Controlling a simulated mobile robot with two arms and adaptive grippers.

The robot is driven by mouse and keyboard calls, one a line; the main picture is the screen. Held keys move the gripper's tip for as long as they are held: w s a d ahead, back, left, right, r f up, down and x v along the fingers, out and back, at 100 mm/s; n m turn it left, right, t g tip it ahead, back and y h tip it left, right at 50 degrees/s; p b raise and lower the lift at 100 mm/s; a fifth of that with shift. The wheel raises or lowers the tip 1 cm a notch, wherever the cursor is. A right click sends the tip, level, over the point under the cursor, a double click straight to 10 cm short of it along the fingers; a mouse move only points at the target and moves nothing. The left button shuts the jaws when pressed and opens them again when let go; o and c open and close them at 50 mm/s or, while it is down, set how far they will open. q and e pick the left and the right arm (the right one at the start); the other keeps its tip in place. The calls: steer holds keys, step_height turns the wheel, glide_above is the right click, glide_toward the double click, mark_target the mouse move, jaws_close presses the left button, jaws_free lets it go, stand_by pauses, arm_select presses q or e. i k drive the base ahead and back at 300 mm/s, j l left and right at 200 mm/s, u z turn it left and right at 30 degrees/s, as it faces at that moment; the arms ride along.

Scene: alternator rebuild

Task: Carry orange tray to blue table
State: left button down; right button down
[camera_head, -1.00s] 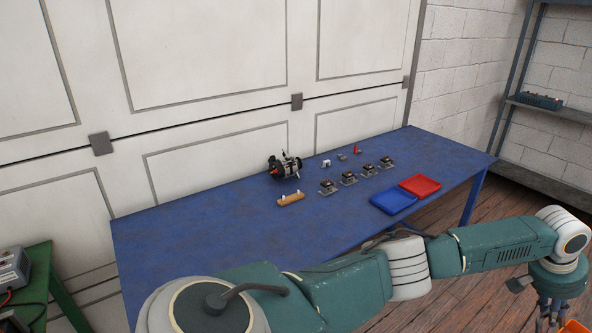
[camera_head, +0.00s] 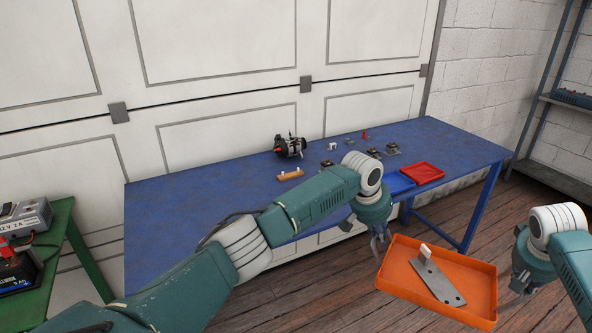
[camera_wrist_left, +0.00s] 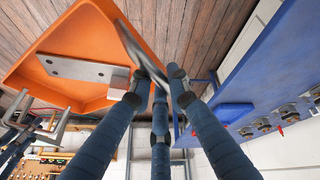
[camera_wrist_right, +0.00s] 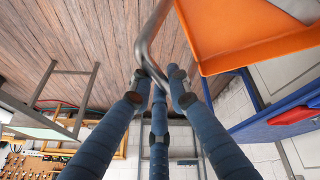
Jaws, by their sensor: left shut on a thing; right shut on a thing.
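The orange tray (camera_head: 400,274) is held in the air in front of the right part of the blue table (camera_head: 190,205), over the wooden floor. A grey metal plate (camera_head: 438,281) with a white block (camera_head: 425,250) lies in it. My left gripper (camera_head: 380,246) is shut on the tray's metal handle at its left side; the handle shows between the fingers in the left wrist view (camera_wrist_left: 160,85). My right gripper (camera_head: 522,288) is at the tray's right side, shut on the other handle, seen in the right wrist view (camera_wrist_right: 158,82).
On the table stand an alternator (camera_head: 290,146), a wooden block with white pegs (camera_head: 290,175), several small parts, a blue tray (camera_head: 399,184) and a red tray (camera_head: 423,173). The table's left half is clear. A green table (camera_head: 62,230) stands at left, a shelf (camera_head: 560,180) at right.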

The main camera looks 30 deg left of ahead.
mark_target(208, 224)
steer(key=l+u, duration=0.3)
steer(key=u, duration=0.15)
steer(key=k+l+u, duration=0.1)
steer(key=l+u, duration=0.3)
steer(key=k+l+u, duration=0.1)
steer(key=u, duration=0.35)
steer(key=i+l+u, duration=0.15)
steer(key=u, duration=0.45)
steer(key=i, duration=0.85)
